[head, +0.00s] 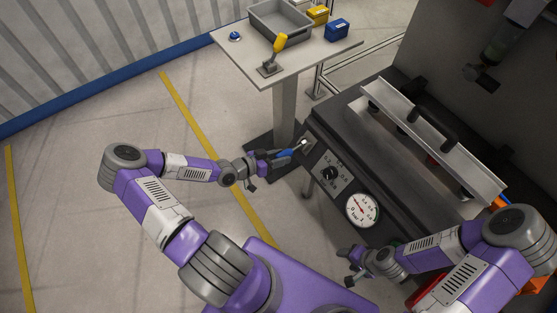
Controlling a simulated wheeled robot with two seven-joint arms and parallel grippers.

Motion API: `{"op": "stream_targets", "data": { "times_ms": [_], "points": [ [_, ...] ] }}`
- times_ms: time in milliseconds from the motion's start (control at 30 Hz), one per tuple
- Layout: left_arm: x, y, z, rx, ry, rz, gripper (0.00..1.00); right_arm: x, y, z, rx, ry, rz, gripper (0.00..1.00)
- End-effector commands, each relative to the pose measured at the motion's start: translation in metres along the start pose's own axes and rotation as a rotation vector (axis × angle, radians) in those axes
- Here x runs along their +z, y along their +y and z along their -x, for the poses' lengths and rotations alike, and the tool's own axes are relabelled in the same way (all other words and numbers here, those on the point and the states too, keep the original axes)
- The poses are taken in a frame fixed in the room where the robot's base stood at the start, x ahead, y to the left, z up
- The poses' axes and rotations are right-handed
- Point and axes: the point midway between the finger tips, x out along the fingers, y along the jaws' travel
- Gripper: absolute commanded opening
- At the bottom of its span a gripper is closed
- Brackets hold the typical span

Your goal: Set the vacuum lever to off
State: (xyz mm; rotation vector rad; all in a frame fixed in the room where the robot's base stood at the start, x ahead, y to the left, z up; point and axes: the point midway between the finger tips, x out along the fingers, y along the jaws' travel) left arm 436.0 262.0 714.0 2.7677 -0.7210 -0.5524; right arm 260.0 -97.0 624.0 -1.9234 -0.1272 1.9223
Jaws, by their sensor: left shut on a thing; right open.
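The vacuum lever (289,152) has a blue handle and sits at the left end of the dark machine's front panel, by a pale mounting plate (307,144). My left gripper (275,157) is at the blue handle and shut on it. The fingers partly hide the handle, and any off marking is too small to read. My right gripper (346,264) is open and empty, low in front of the panel, below the round gauge.
A round white gauge (362,210) and a black knob (331,174) are on the panel. A side table (320,52) holds a grey bin (280,22), a yellow-handled lever (279,46) and small yellow and blue boxes (337,29). Floor left of my arm is clear.

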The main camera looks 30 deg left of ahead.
Motion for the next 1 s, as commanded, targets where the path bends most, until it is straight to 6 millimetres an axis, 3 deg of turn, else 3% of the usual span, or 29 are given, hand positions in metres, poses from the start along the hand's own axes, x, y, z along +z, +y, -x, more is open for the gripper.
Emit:
{"op": "stream_targets", "data": {
  "times_ms": [400,433,567,867,1000],
  "points": [
    [0.003,-0.001,-0.001,0.001,0.0,0.002,0.0,0.0,0.001,-0.002,0.0,0.0,0.0,0.57],
    [0.004,-0.001,-0.001,0.001,-0.001,0.002,0.41,0.0,0.001,-0.002,0.0,0.0,0.0,0.57],
    [0.003,-0.001,-0.001,0.001,0.001,0.001,0.6,0.0,0.001,-0.002,0.0,0.0,0.0,0.57],
    [0.002,-0.001,0.001,0.001,0.003,0.0,0.6,0.0,0.0,-0.001,0.0,0.0,0.0,0.57],
    [0.001,-0.001,0.017,-0.002,0.001,-0.001,0.6,0.0,-0.001,0.003,0.0,0.0,0.0,0.57]
  ]
}}
